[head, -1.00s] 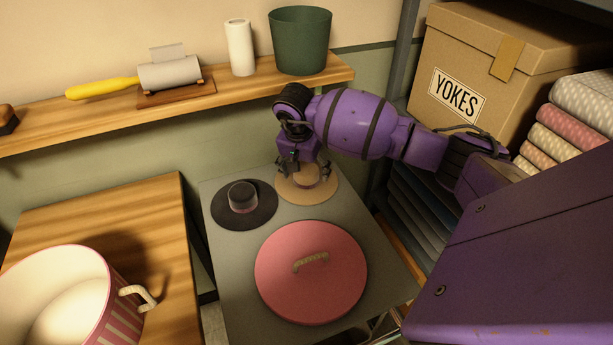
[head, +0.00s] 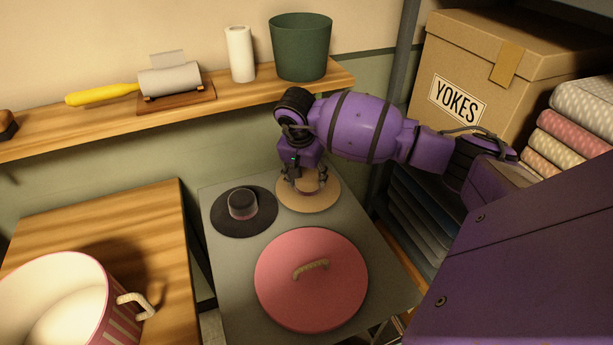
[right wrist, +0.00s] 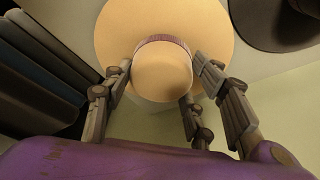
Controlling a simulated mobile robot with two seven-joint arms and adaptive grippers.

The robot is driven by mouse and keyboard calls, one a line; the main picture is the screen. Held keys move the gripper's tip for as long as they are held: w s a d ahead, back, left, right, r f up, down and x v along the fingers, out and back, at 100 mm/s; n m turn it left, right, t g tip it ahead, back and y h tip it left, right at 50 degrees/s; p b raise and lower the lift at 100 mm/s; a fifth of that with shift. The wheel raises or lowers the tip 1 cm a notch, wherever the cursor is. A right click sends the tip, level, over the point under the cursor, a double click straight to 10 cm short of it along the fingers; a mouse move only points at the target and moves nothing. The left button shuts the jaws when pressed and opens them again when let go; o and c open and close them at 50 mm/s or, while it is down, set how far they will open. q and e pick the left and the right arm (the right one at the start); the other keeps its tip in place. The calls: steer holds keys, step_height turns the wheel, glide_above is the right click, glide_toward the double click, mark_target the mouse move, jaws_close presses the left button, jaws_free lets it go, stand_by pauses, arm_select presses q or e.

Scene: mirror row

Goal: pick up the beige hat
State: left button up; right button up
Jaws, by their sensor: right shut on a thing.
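The beige hat (head: 312,202) lies brim down on the grey table, at its back right corner. In the right wrist view the hat's crown (right wrist: 160,72) with its reddish band sits between my fingers. My right gripper (head: 308,180) is shut on the crown of the beige hat, reaching it from above. The fingers also show in the right wrist view (right wrist: 165,85). The gripper hides part of the crown in the head view. My left gripper is not in view.
A dark hat (head: 243,207) lies just left of the beige hat. A pink round lid (head: 311,283) lies in front on the grey table (head: 215,270). A wooden shelf (head: 110,123) runs behind. A cardboard box (head: 480,70) and folded cloths (head: 575,130) stand at right.

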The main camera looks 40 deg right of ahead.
mark_target(308, 175)
step_height(308, 175, up, 6)
steer(key=shift+r+b, duration=0.15)
steer(key=shift+b, duration=0.25)
steer(key=s+a+b, duration=0.1)
steer(key=s+a, duration=0.1)
steer(key=s, duration=0.7)
steer(key=s+a, duration=0.2)
steer(key=s, duration=0.7)
steer(key=shift+s+a+b, duration=0.3)
steer(key=shift+b, duration=0.05)
